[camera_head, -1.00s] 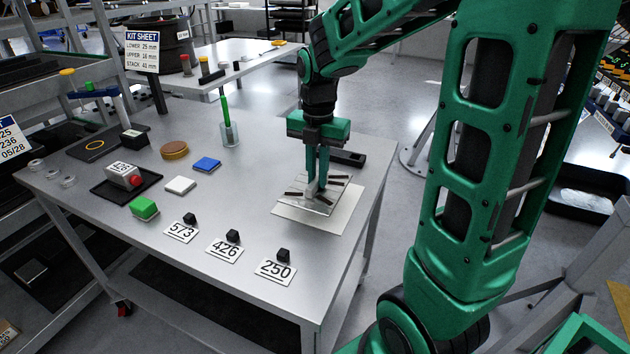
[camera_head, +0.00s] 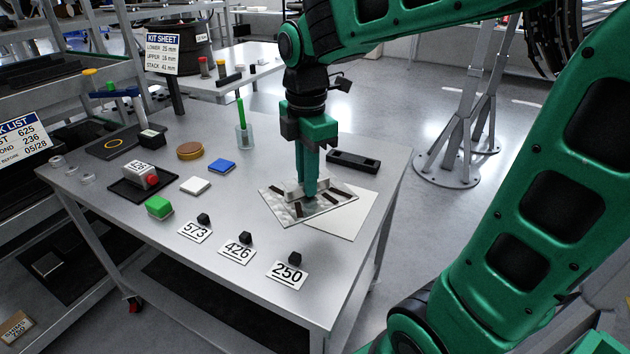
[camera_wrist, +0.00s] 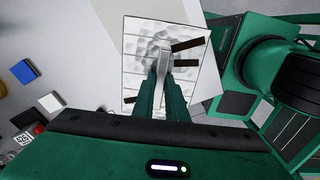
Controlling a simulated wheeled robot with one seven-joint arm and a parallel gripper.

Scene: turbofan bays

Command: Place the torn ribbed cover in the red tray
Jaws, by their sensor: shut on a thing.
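The ribbed cover (camera_head: 284,206) is a thin silvery plate with dark strips and a pale upright grip at its middle. My gripper (camera_head: 308,190) points down and is shut on that grip. In the wrist view, my fingers (camera_wrist: 163,72) close around the grip, and the plate (camera_wrist: 138,52) shows a dimpled face, thin lines and dark strips on the right. The cover is tilted in the picture and overlaps a pale sheet (camera_head: 348,220); I cannot tell how far above it hangs. No red tray shows in either view.
The grey table (camera_head: 225,210) holds number cards with black knobs in front, a black tray (camera_head: 125,190) with a red-buttoned device, coloured blocks (camera_head: 222,166), and a clear holder (camera_head: 243,137) with a green rod. A dark bar (camera_head: 352,161) lies behind the cover.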

